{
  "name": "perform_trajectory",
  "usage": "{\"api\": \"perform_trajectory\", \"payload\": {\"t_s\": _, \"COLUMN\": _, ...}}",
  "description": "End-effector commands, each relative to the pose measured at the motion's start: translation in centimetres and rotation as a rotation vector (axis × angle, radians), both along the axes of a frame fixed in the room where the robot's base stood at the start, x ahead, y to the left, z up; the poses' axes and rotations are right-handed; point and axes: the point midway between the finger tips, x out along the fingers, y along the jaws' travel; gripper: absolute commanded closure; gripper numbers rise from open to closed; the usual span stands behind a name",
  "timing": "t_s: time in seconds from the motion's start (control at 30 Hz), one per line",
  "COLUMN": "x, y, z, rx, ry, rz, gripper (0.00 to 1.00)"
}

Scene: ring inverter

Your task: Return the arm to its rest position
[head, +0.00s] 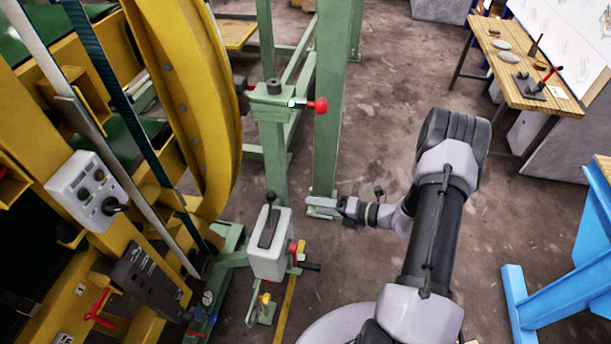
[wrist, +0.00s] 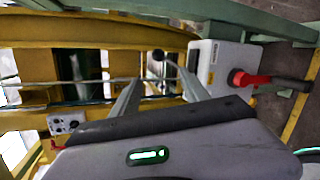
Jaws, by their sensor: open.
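My gripper (head: 314,206) is in the middle of the head view, at the end of my outstretched arm, pointing left. It appears in front of the foot of a green post. In the wrist view my gripper (wrist: 154,74) has its two fingers apart with nothing held between them. A pale grey box (head: 268,252) with a black lever on top stands below and left of the gripper in the head view. The same box (wrist: 222,62) shows right of the fingers in the wrist view, with a red part and dark handle on its side. I cannot tell whether the gripper touches anything.
A yellow ring machine (head: 205,110) with a control box (head: 88,190) fills the left. A green post (head: 332,110) and a red knob (head: 319,106) stand near my arm. A wooden workbench (head: 520,75) and blue frame (head: 560,290) are right. Floor between is clear.

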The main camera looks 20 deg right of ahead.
Motion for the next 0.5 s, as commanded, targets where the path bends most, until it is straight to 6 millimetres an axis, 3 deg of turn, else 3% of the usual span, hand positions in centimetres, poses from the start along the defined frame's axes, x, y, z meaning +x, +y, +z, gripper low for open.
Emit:
{"api": "perform_trajectory", "payload": {"t_s": 0.13, "x": 0.2, "y": 0.5, "z": 0.9, "rx": -0.034, "ry": -0.022, "rz": 0.040, "gripper": 0.47}}
{"api": "perform_trajectory", "payload": {"t_s": 0.17, "x": 0.4, "y": 1.1, "z": 1.9, "rx": -0.070, "ry": -0.046, "rz": 0.082, "gripper": 0.47}}
{"api": "perform_trajectory", "payload": {"t_s": 0.27, "x": 0.3, "y": 5.1, "z": 7.4, "rx": -0.294, "ry": -0.196, "rz": 0.353, "gripper": 0.47}}
{"api": "perform_trajectory", "payload": {"t_s": 0.4, "x": -4.1, "y": 12.2, "z": 15.4, "rx": -0.728, "ry": -0.528, "rz": 0.874, "gripper": 0.47}}
{"api": "perform_trajectory", "payload": {"t_s": 0.5, "x": -8.9, "y": 15.6, "z": 19.2, "rx": -1.037, "ry": -0.792, "rz": 1.229, "gripper": 0.47}}
